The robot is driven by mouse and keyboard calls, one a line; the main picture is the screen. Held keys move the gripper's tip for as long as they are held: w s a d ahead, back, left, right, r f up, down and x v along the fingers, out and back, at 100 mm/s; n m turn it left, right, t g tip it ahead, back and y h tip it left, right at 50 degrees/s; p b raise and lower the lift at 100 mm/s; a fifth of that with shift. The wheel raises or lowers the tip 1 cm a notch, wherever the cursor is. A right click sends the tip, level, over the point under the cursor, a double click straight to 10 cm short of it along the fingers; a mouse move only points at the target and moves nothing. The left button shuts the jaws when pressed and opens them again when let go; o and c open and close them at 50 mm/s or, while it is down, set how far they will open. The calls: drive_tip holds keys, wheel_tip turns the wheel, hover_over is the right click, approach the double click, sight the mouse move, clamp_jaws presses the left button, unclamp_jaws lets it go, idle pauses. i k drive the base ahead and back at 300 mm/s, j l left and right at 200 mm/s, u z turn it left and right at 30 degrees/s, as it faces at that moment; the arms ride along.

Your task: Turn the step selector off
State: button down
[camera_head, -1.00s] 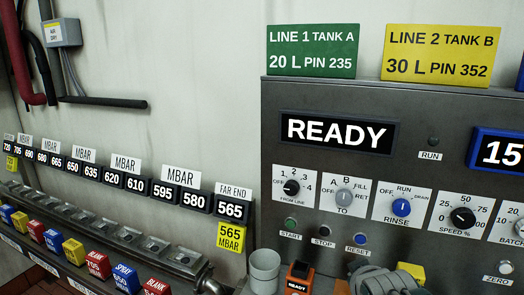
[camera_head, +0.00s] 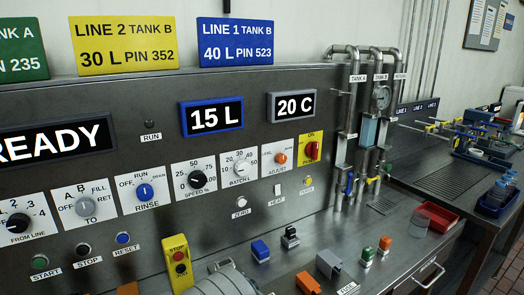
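No label that I can read says "step". The blue rinse knob (camera_head: 145,192) sits on a white plate on the grey panel, with marks OFF at left, RUN at top and a third mark at right. Its pointer seems to be near the top, but it is small. Left of it are the grey TO knob (camera_head: 86,206), with an OFF mark, and the black FROM LINE knob (camera_head: 18,222).
A READY display (camera_head: 60,140) is above the knobs. Speed (camera_head: 197,180) and batch (camera_head: 242,168) knobs are to the right. A grey rounded part (camera_head: 225,282) and a yellow button box (camera_head: 178,262) stand in front at the bottom. Pipes (camera_head: 352,130) rise at right.

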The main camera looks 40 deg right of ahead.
sight(145, 192)
drive_tip(key=k+l+z, duration=0.15)
drive_tip(key=z, duration=0.35)
drive_tip(key=k+l+z, duration=0.2)
drive_tip(key=z, duration=0.25)
